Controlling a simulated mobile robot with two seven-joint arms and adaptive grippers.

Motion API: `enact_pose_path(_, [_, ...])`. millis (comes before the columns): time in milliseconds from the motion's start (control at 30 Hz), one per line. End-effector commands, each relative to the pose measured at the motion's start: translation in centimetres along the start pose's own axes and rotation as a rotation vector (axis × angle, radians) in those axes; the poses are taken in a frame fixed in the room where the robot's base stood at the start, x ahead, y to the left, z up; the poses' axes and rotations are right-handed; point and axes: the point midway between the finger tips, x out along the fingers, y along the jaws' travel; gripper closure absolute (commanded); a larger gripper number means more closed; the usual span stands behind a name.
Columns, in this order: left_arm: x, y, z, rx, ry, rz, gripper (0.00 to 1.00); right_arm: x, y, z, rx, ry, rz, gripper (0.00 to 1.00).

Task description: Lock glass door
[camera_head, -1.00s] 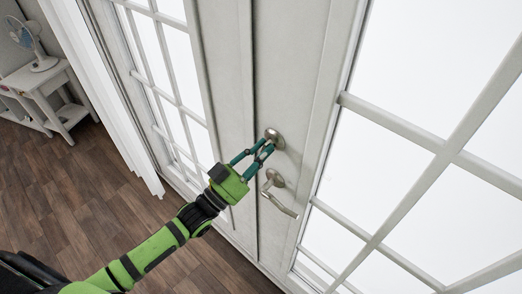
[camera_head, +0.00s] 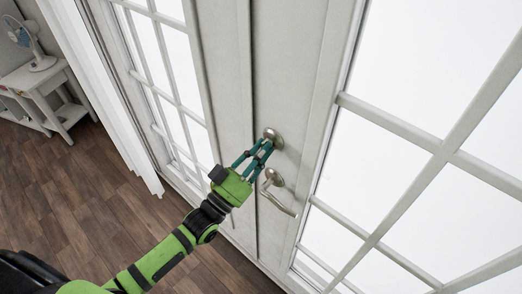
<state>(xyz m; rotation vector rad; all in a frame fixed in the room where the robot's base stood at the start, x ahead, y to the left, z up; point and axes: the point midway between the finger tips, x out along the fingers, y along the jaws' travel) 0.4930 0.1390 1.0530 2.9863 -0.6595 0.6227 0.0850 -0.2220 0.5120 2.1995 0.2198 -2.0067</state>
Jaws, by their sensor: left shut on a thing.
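The white glass door (camera_head: 290,90) fills the middle and right, with panes in a white grid. A round metal lock (camera_head: 273,138) sits on its frame near the seam, above a curved lever handle (camera_head: 279,203). My left gripper (camera_head: 268,145) reaches up from the lower left, and its teal fingers are shut on the lock's knob. The fingers partly hide the knob, so its turn angle cannot be told. My right gripper is out of view.
A second glazed panel (camera_head: 178,50) stands left of the seam, with a white curtain (camera_head: 95,95) beside it. A white side table (camera_head: 40,80) with a fan (camera_head: 32,40) is at the far left. The wooden floor (camera_head: 80,200) is clear.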

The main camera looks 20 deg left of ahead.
Motion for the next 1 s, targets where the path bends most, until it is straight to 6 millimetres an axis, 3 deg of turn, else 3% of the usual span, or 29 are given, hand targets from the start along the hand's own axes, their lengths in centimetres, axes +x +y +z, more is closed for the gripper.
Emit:
enact_pose_path(33, [0.0, 0.1, 0.1, 0.0, -0.002, 0.002, 0.76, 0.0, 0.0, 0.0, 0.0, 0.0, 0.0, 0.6])
enact_pose_path(67, [0.0, 0.1, 0.1, 0.0, -0.002, 0.002, 0.64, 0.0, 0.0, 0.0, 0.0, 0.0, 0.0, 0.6])
enact_pose_path(100, [0.0, 0.1, 0.1, 0.0, -0.002, 0.002, 0.6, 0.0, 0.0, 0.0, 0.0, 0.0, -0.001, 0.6])
enact_pose_path(400, [-0.1, 0.0, 0.0, 0.001, 0.0, 0.001, 0.6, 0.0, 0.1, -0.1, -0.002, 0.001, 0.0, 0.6])
enact_pose_path(533, [-0.9, 0.0, 0.1, 0.001, -0.003, 0.001, 0.6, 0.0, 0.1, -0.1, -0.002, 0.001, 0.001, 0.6])
enact_pose_path(1000, [-10.1, 0.1, 0.1, 0.001, -0.004, 0.003, 0.6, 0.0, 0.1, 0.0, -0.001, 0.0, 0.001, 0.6])
